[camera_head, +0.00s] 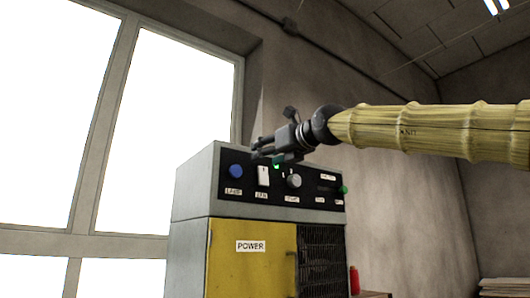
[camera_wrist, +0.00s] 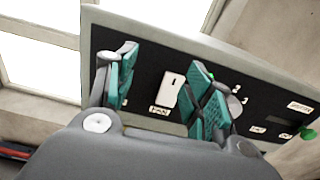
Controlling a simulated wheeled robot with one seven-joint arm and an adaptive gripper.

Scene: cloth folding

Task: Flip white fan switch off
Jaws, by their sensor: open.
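The white fan switch (camera_head: 263,175) is a tall rocker on the black front panel of a grey cabinet. It also shows in the wrist view (camera_wrist: 171,88), above a label reading FAN. I cannot tell which way it is set. My gripper (camera_head: 265,151) is above and in front of the panel's top edge, just above the switch in the head view. In the wrist view my gripper (camera_wrist: 163,58) has its two teal-padded fingers spread apart, with the switch showing between them. Nothing is held, and no contact with the switch is visible.
A blue button (camera_head: 236,171) is left of the switch. A round grey knob (camera_head: 294,181) and a green button (camera_head: 343,190) are to its right. Below is a yellow door (camera_head: 235,270) labelled POWER. A red bottle (camera_head: 354,280) stands at lower right.

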